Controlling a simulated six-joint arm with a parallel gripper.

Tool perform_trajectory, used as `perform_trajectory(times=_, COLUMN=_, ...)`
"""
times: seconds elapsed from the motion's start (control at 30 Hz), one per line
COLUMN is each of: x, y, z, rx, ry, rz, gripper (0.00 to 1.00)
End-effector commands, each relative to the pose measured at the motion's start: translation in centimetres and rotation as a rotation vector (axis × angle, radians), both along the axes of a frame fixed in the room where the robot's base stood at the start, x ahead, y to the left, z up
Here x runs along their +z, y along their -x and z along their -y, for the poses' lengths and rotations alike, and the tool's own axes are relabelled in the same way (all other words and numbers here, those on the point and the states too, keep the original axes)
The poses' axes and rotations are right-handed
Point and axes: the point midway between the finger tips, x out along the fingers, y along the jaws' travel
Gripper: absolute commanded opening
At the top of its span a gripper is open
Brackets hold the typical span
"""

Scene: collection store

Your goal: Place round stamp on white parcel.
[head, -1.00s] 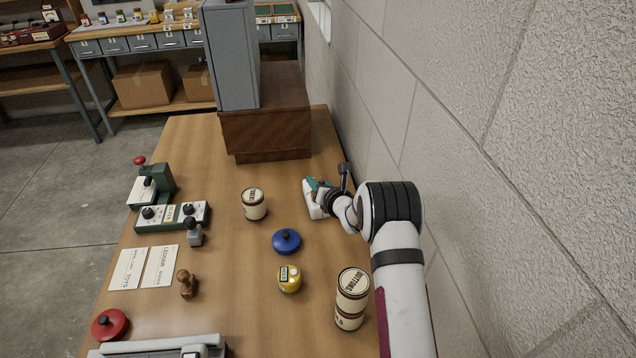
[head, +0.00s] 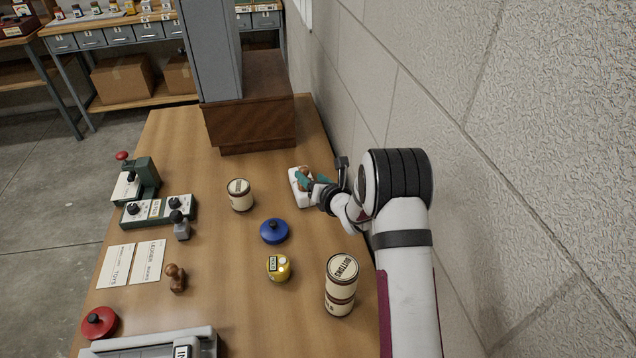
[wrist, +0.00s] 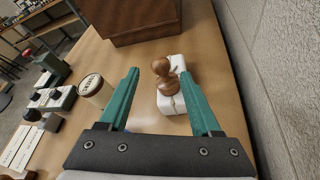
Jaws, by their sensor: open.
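A round stamp with a turned brown wooden handle (wrist: 164,73) stands upright on the white parcel (wrist: 172,104). In the head view the stamp (head: 305,171) shows as a small brown shape behind my fingers, on the parcel (head: 302,199) near the wall side of the table. My gripper (wrist: 157,68) is open, with one teal finger on either side of the stamp in the wrist picture. I see a gap between the handle and both fingers. In the head view my gripper (head: 303,180) is over the parcel, and its fingers partly hide both.
A cream tin (head: 240,195), a blue lidded pot (head: 274,231), a yellow tin (head: 278,267) and a tall buttons tin (head: 341,285) stand left of and nearer than my arm. Another wooden stamp (head: 176,278) stands by the cards. A wooden cabinet (head: 250,110) stands behind; the wall is close on the right.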

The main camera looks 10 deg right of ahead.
Motion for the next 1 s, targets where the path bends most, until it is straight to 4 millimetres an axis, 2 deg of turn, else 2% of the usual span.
perform_trajectory(times=0.1, x=1.1, y=2.7, z=0.7, rx=-0.002, ry=0.000, rz=0.000, gripper=0.65)
perform_trajectory(times=0.2, x=1.7, y=4.4, z=1.1, rx=-0.002, ry=0.000, rz=-0.001, gripper=0.65)
perform_trajectory(times=0.47, x=2.3, y=5.6, z=1.4, rx=-0.015, ry=-0.017, rz=-0.013, gripper=0.65)
perform_trajectory(times=0.57, x=4.1, y=6.7, z=2.5, rx=-0.193, ry=-0.210, rz=-0.143, gripper=0.65)
perform_trajectory(times=0.67, x=6.6, y=11.1, z=3.8, rx=-0.581, ry=-0.600, rz=-0.356, gripper=0.65)
perform_trajectory(times=0.77, x=8.2, y=17.6, z=4.0, rx=-1.006, ry=-0.982, rz=-0.506, gripper=0.65)
perform_trajectory(times=0.87, x=9.4, y=26.3, z=2.7, rx=-1.515, ry=-1.380, rz=-0.592, gripper=0.65)
perform_trajectory(times=0.9, x=9.8, y=30.2, z=1.7, rx=-1.739, ry=-1.527, rz=-0.604, gripper=0.65)
perform_trajectory(times=1.0, x=10.6, y=39.3, z=-1.1, rx=-2.282, ry=-1.802, rz=-0.561, gripper=0.65)
